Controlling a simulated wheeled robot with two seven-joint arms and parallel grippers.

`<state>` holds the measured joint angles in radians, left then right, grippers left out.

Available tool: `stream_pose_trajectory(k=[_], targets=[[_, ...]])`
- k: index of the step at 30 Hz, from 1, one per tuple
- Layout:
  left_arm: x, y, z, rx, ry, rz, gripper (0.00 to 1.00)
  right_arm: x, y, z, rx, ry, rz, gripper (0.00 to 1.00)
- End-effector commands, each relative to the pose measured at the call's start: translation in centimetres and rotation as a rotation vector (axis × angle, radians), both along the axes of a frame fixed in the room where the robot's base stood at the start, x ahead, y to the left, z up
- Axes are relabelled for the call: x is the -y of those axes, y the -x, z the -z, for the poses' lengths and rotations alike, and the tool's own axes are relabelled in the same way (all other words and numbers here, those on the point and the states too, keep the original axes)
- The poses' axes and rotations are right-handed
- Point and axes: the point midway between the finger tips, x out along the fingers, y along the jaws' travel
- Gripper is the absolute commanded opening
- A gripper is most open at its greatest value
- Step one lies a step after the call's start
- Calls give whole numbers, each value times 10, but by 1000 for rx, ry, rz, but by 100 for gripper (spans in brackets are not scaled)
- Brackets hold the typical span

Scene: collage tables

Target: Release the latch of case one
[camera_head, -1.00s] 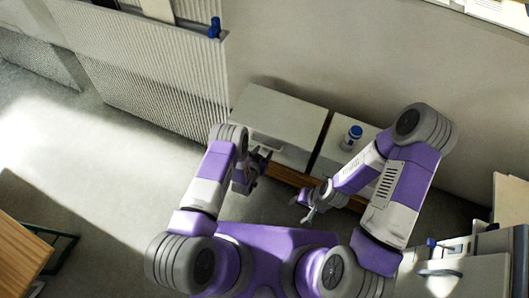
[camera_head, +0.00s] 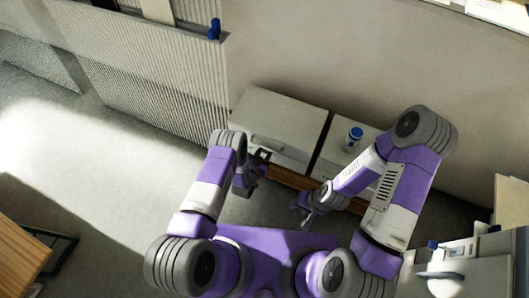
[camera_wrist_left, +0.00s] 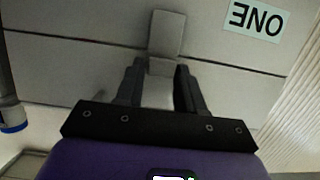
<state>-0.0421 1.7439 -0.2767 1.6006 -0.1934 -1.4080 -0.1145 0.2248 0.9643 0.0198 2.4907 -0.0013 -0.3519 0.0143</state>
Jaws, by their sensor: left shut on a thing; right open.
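Case one (camera_head: 285,108) is a pale grey, flat-topped box against the wall in the head view. Its label (camera_wrist_left: 256,20) reads ONE, upside down, in the left wrist view. A grey latch tab (camera_wrist_left: 167,35) shows on the case's face in that view. My left gripper (camera_wrist_left: 158,72) is shut on the latch, with a dark finger on each side of it. In the head view my left gripper (camera_head: 261,163) is at the front edge of the case. My right gripper (camera_head: 305,214) is open and empty, in front of the neighbouring case and apart from it.
A second pale grey case (camera_head: 330,157) stands right of case one across a narrow gap. A jar with a blue cap (camera_head: 353,138) stands on it. A wooden edge (camera_head: 292,178) runs below the cases. A ribbed panel (camera_head: 155,65) is at left; open floor (camera_head: 90,140) lies below it.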

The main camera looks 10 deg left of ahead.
Motion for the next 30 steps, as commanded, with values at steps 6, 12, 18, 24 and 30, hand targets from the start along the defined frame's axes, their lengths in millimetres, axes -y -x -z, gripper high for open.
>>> stream_pose_trajectory(k=[6,12,18,24,30], targets=[[-5,14,12,188,62,-5,7,0,0,0,0,0,0,43],[-7,20,18,324,106,-4,8,0,0,0,0,0,0,43],[-8,23,21,393,127,-3,8,0,0,0,0,0,0,43],[-8,23,20,405,130,-3,8,0,0,0,0,0,0,43],[-8,23,20,403,129,-2,42,0,0,0,0,0,0,43]])
